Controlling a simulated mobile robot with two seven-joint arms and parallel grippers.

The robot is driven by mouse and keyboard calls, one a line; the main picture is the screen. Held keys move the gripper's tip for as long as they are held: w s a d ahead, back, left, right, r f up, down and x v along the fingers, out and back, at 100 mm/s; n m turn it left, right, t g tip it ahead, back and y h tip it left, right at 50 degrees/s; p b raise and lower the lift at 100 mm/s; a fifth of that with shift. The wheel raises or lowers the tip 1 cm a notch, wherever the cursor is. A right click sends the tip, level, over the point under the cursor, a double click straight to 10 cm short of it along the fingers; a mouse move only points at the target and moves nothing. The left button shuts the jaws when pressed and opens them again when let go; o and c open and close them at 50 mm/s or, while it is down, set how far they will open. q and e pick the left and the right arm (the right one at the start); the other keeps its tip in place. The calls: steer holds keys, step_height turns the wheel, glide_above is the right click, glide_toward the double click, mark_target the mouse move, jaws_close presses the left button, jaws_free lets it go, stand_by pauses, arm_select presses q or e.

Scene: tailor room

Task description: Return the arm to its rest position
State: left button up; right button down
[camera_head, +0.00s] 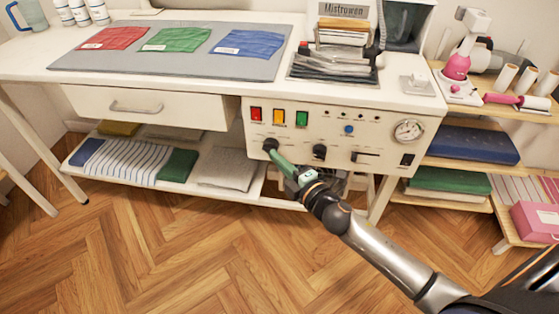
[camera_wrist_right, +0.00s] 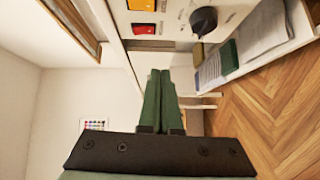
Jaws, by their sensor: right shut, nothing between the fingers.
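My right arm comes in from the lower right in the head view. My right gripper (camera_head: 274,154) has green fingers and points at the front of the white control panel (camera_head: 380,143). Its tips appear just below the left black knob (camera_head: 270,144) in the head view. In the wrist view the right gripper (camera_wrist_right: 159,72) has its two fingers together with nothing between them, and the black knob (camera_wrist_right: 203,20) stands apart from them, up and to the right. My left gripper is not in view.
A white table with a grey mat (camera_head: 170,67) carries red (camera_head: 112,38), green (camera_head: 176,40) and blue (camera_head: 247,43) cloths. A drawer (camera_head: 147,106) and a low shelf of folded fabric are beneath it. A wooden shelf unit (camera_head: 448,160) stands at right. The wooden floor in front is clear.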

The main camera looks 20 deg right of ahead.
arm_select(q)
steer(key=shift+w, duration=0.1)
arm_select(e)
steer(key=shift+s, duration=0.35)
steer(key=shift+f, duration=0.1)
steer(key=s+a+f+m+g, duration=0.4)
steer(key=s+f+m, duration=0.45)
steer(key=s, duration=0.35)
steer(key=s+a+f+m+g, duration=0.4)
steer(key=s+f+m, duration=0.4)
steer(key=s, duration=0.4)
arm_select(q)
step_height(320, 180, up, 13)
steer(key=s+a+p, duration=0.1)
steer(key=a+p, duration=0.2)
steer(key=p, duration=1.4)
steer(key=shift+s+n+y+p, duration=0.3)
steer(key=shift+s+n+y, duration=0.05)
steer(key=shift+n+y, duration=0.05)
arm_select(e)
step_height(320, 180, up, 14)
steer(key=d+m+h, duration=0.1)
steer(key=d, duration=0.1)
steer(key=shift+d, duration=0.35)
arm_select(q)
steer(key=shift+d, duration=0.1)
